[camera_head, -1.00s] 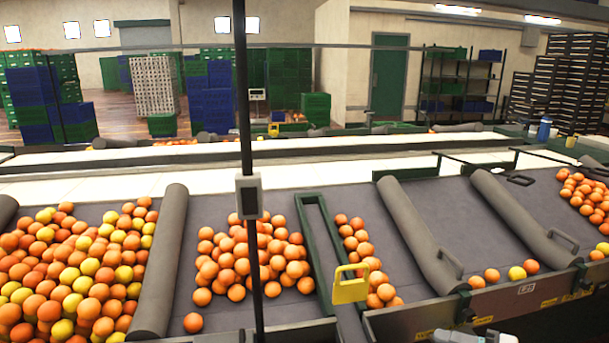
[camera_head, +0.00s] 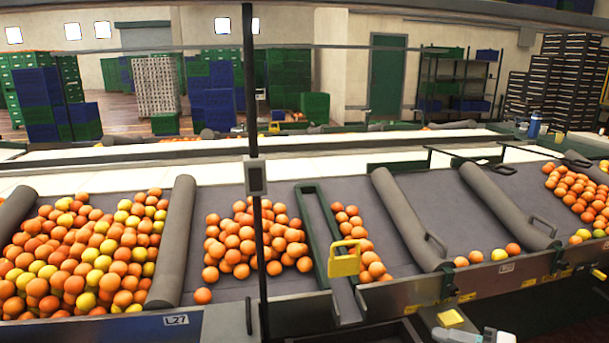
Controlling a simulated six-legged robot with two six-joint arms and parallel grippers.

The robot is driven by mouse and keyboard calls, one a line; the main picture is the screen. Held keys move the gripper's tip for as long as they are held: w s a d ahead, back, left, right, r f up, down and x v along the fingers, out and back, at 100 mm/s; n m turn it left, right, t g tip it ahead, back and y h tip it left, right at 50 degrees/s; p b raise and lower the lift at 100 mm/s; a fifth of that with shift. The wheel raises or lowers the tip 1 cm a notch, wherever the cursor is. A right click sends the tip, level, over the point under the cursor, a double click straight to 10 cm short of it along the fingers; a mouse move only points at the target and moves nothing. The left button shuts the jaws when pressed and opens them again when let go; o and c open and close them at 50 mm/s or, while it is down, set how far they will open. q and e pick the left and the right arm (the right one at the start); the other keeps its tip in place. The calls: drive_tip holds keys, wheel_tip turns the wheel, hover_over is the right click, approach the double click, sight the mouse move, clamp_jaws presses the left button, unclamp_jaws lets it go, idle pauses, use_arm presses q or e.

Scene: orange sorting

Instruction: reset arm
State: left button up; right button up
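Neither gripper shows clearly in the head view. A small pale grey piece at the bottom edge, right of centre, looks like part of my own arm, but no fingers can be made out on it. A large heap of oranges and yellow fruit (camera_head: 75,255) fills the left section of the grey sorting table (camera_head: 330,175). A smaller orange heap (camera_head: 255,240) lies in the middle section. More oranges (camera_head: 362,245) lie right of the green divider (camera_head: 318,225). Several fruit (camera_head: 475,257) lie along the front edge at right, and another heap (camera_head: 575,197) is at far right.
Grey padded rollers (camera_head: 175,235) separate the sections; two more rollers (camera_head: 405,220) (camera_head: 510,205) stand at right. A yellow handle (camera_head: 344,262) sits on the divider's front end. A dark upright post (camera_head: 260,230) crosses the view. White belts (camera_head: 120,165) run behind. Crates (camera_head: 215,100) stand at the back.

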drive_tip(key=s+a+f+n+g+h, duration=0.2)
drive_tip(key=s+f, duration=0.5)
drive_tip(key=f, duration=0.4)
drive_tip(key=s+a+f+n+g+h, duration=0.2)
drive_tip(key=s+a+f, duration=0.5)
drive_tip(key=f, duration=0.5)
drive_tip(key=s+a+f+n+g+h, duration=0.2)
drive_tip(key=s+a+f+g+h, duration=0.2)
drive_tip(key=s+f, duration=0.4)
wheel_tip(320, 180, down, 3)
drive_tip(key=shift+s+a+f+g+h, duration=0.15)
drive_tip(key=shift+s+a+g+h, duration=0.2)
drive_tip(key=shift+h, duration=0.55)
